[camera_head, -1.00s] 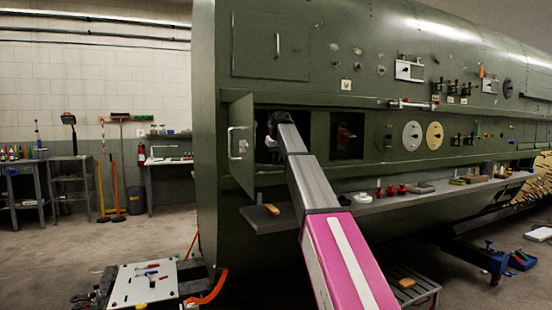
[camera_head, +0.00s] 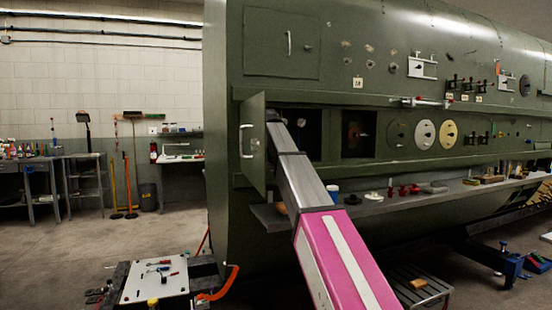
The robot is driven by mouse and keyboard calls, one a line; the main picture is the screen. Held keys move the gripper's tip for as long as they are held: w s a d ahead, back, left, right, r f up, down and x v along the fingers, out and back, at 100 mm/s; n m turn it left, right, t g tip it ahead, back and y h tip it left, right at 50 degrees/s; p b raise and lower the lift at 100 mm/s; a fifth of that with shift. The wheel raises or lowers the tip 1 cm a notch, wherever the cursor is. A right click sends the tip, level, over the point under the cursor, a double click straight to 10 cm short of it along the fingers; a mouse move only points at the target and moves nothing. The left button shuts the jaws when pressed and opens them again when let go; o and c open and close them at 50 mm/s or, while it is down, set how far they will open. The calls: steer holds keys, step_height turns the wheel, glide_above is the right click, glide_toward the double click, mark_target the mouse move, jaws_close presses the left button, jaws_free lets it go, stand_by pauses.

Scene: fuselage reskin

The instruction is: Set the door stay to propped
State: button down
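The small door (camera_head: 254,150) stands swung open at the left end of the lower row of openings in the green fuselage. It has a pale handle and a round fitting on the face towards me. My arm, grey and pink, reaches up to the opening beside the door. Its far end goes behind the door's right edge, so my gripper and its fingers are hidden. I cannot make out the door stay or its position; it may be behind the door or the arm.
A ledge (camera_head: 375,205) with small parts runs below the openings. A second square opening (camera_head: 358,134) lies to the right. A closed panel (camera_head: 281,43) is above. A low cart (camera_head: 157,281) with tools stands at the lower left. The floor behind it is clear.

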steer(key=shift+a, duration=0.1)
stand_by(0.3)
steer(key=c, duration=1.1)
jaws_free()
steer(key=shift+o, duration=0.2)
steer(key=v, duration=0.7)
steer(key=shift+r, duration=0.3)
steer(key=shift+s, duration=0.1)
